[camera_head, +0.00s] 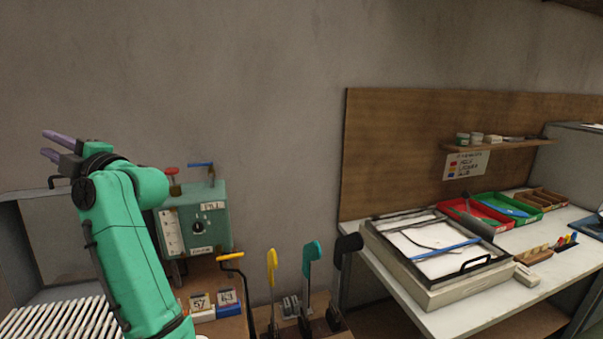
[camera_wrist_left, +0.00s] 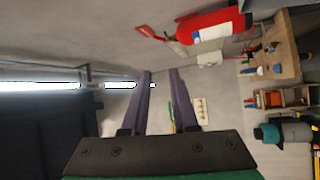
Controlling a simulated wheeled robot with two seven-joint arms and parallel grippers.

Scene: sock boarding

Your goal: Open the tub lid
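I cannot clearly pick out the tub lid in either view. A grey box-like panel (camera_head: 60,238) stands at the far left of the head view, partly behind my left arm. A small black handle (camera_head: 58,181) sits at its top edge. I cannot tell whether this is the tub or its lid. My left gripper (camera_head: 44,144) is raised above and behind that handle, with purple fingers pointing left. In the left wrist view, the fingers (camera_wrist_left: 161,72) are apart with nothing between them. My right gripper is not in view.
A green control box (camera_head: 197,222) with a dial stands right of my left arm. Coloured levers (camera_head: 272,268) rise in front. A white slatted rack (camera_head: 62,320) lies lower left. A bench (camera_head: 410,290) holds trays at right. The left wrist view shows a red fire extinguisher (camera_wrist_left: 215,26).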

